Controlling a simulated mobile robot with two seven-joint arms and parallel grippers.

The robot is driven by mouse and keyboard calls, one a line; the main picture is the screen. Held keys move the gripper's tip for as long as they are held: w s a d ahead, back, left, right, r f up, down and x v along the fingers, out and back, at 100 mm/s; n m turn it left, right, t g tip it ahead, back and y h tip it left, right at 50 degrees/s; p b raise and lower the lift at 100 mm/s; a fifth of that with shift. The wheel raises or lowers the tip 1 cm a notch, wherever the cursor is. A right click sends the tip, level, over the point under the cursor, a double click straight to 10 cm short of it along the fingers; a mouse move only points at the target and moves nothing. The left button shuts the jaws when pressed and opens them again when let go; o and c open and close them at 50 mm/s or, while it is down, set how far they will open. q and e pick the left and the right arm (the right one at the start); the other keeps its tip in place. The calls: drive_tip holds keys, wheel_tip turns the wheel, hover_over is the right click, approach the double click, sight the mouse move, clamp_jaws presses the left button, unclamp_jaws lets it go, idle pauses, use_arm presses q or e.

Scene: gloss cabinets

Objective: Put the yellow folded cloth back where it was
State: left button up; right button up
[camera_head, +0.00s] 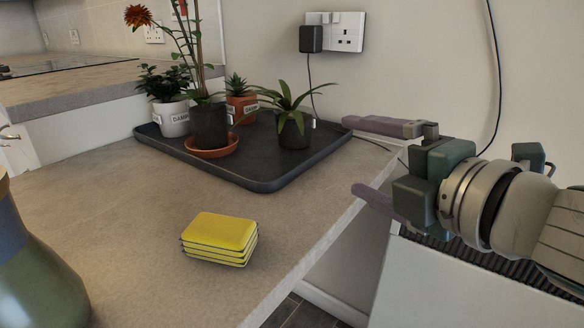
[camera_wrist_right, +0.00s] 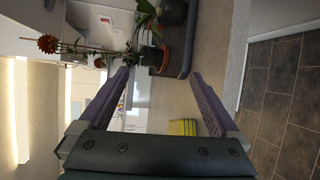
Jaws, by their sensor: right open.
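The yellow folded cloth (camera_head: 222,232) lies flat in a neat stack on the grey countertop (camera_head: 130,205), near its right edge. It also shows in the right wrist view (camera_wrist_right: 183,127), low and partly hidden behind the gripper. My right gripper (camera_head: 355,157) comes in from the right in the head view. Its two fingers are spread wide with nothing between them. It is beyond the counter's right edge, to the right of the cloth and apart from it. My left gripper is not in view.
A dark tray (camera_head: 262,184) with several potted plants stands at the back of the counter. A dark green rounded object (camera_head: 38,270) stands at the front left. A socket with a plug and cable (camera_head: 312,38) is on the wall. The counter around the cloth is clear.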

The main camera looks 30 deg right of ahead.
drive_tip(key=s+a+f+m+g+y, duration=0.1)
drive_tip(key=s+a+f+m+g, duration=0.4)
drive_tip(key=s+m, duration=0.3)
drive_tip(key=s+a+f+m+g+y, duration=0.1)
drive_tip(key=s+a+f+m+g, duration=0.4)
drive_tip(key=s+f+m+g, duration=0.2)
drive_tip(key=shift+s+m, duration=0.5)
drive_tip(key=shift+s, duration=0.7)
